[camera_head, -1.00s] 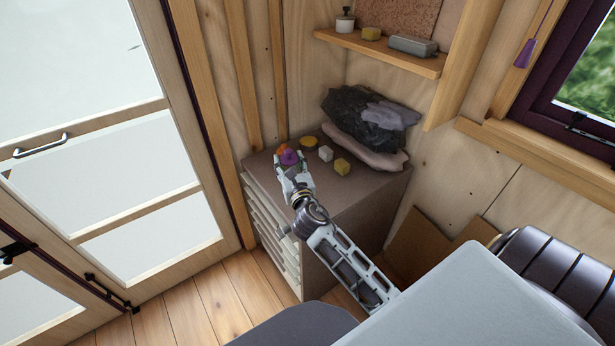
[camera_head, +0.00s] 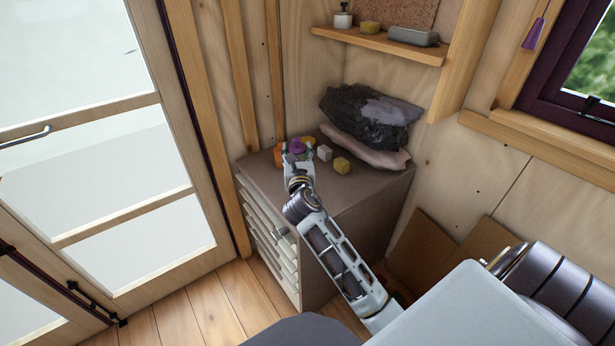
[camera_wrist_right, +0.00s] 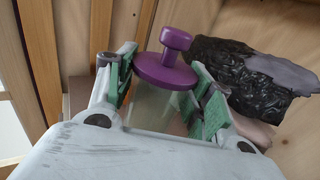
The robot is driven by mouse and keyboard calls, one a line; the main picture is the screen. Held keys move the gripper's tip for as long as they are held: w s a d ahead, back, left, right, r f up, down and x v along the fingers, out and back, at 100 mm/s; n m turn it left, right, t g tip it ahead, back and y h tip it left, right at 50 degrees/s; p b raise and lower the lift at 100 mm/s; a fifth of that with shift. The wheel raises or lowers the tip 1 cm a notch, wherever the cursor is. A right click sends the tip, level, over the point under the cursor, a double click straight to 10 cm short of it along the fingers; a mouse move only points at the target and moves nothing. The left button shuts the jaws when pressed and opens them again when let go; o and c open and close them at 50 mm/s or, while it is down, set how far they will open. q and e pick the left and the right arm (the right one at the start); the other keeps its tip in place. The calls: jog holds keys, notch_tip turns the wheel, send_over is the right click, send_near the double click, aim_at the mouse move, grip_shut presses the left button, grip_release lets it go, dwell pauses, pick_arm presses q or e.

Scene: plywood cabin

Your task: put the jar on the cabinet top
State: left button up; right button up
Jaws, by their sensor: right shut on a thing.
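The jar has a purple lid with a knob (camera_head: 297,146) and a clear body. It is at the back left of the cabinet top (camera_head: 362,190) in the head view. In the right wrist view the jar (camera_wrist_right: 166,72) stands between the green finger pads. My right gripper (camera_head: 297,157) is shut on the jar, with one finger on each side of its body. The jar's lower part is hidden, so I cannot tell whether it touches the cabinet top. My left gripper is not in view.
An orange object (camera_head: 279,156), a yellow round object (camera_head: 308,141), a white cube (camera_head: 324,153) and a yellow cube (camera_head: 342,166) sit near the jar. A dark crumpled bundle (camera_head: 365,118) lies behind. A wall shelf (camera_head: 385,45) is above. The cabinet top's front right is clear.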

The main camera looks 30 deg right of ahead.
aim_at(305, 154)
jog(key=shift+w+d+f+m+g+h+b, duration=0.2)
jog(key=shift+d+f+h+b, duration=0.25)
jog(key=shift+b, duration=0.4)
jog(key=shift+w+d+f+m+g+h+b, duration=0.1)
jog(key=shift+w+d+f+m+h+b, duration=0.2)
jog(key=shift+d+b, duration=0.4)
jog(key=b, duration=0.1)
jog(key=d+f+b, duration=0.1)
jog(key=b, duration=0.1)
jog(key=shift+w+d+m+g+h, duration=0.1)
jog(key=shift+w+m+g+h, duration=0.1)
jog(key=shift+m+g+h, duration=0.15)
pick_arm(q)
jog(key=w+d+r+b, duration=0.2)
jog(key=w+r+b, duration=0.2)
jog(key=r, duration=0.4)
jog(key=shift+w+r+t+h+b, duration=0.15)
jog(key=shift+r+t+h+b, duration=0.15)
jog(key=shift+b, duration=0.3)
pick_arm(e)
jog(key=d+f+h, duration=0.1)
jog(key=d+f+m+g, duration=0.1)
jog(key=shift+w+d+h, duration=0.35)
jog(key=shift+h, duration=0.05)
jog(key=shift+f, duration=0.1)
